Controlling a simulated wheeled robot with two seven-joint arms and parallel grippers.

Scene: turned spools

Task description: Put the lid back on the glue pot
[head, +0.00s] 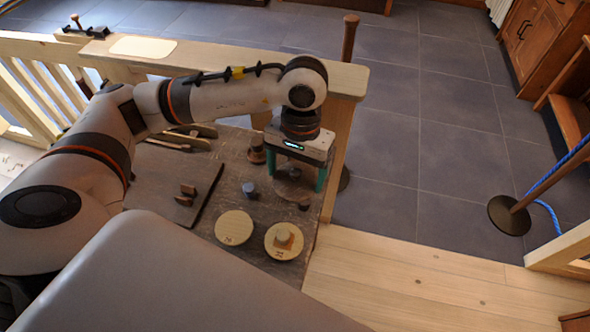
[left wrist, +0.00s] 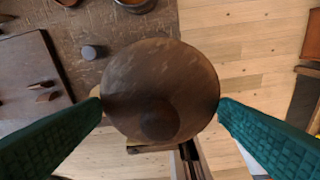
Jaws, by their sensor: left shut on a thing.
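My left gripper (head: 294,183) reaches down over the right side of the dark work table in the head view. Its teal fingers are shut on a round dark-brown wooden lid with a knob (left wrist: 160,75). In the left wrist view the lid lies between the fingertips, one at each side of its rim, and hides what is below it. In the head view the lid (head: 291,188) shows partly between the fingers. A round reddish-brown vessel (left wrist: 135,4), cut off at the top of the left wrist view, may be the glue pot; I cannot tell for sure. My right gripper is not in view.
Two pale round discs (head: 234,227) lie on the table's near side; one bears a small block (head: 284,236). A blue-grey piece (head: 250,190) stands left of the gripper. A dark board (head: 165,185) with small wooden pieces lies further left. A railing (head: 340,75) borders the table.

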